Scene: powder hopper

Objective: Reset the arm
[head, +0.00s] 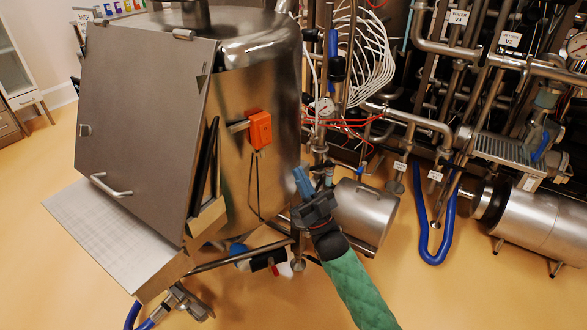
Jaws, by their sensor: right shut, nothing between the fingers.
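My right arm, in a green sleeve, comes in from the bottom right. Its gripper (303,184) is shut with nothing in it, its blue fingers pointing up and left. It shows in front of the lower right side of the steel hopper tank (250,60). I cannot tell whether it touches anything. The hopper's large grey lid (145,120) with a bar handle stands steeply tilted on the left, above a flat perforated shelf (115,235). My left gripper is not in view.
An orange box (260,129) sits on the tank's side. Pipes, valves and a blue hose (431,257) fill the right side. The yellow floor (450,300) is clear at the bottom right.

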